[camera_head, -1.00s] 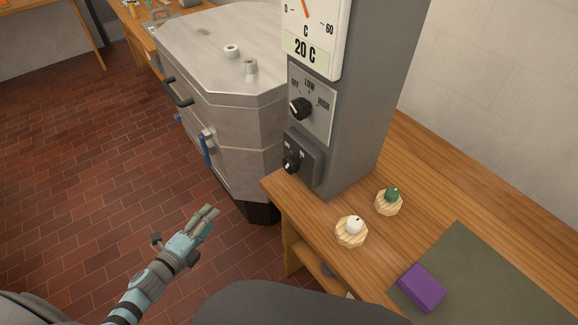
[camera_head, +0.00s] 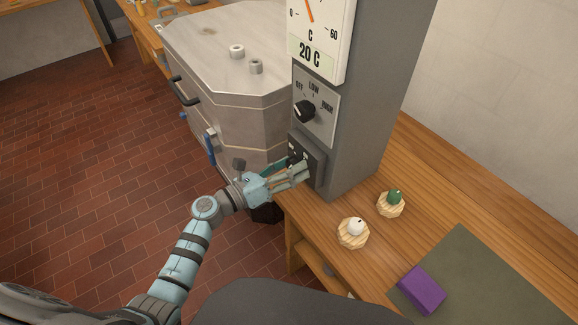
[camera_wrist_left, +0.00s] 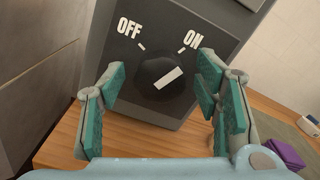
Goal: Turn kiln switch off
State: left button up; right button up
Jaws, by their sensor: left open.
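The kiln switch is a black round knob (camera_wrist_left: 158,82) on a grey box (camera_head: 317,170) low on the grey column. In the left wrist view its white mark points up and right, toward the ON label (camera_wrist_left: 193,39); the OFF label (camera_wrist_left: 129,27) is at upper left. My left gripper (camera_head: 300,168) is open in front of the switch and hides most of the knob in the head view. In the left wrist view, its teal-padded fingers stand on either side of the knob, with visible gaps. My right gripper is not in view.
A second black knob (camera_head: 304,111) with OFF, LOW and HIGH labels sits above, under a dial reading 20 C (camera_head: 311,52). The metal kiln (camera_head: 235,110) stands at left. White (camera_head: 353,227) and green (camera_head: 395,197) items and a purple block (camera_head: 421,290) are on the bench.

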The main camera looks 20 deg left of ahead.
pick_arm(q)
jog(key=c, duration=1.1)
jog(key=shift+c, duration=0.2)
jog(key=shift+n+p, duration=0.3)
jog(key=shift+n, duration=0.1)
jog(key=n+p, duration=0.7)
jog(key=n, duration=1)
jog(key=shift+p, duration=0.3)
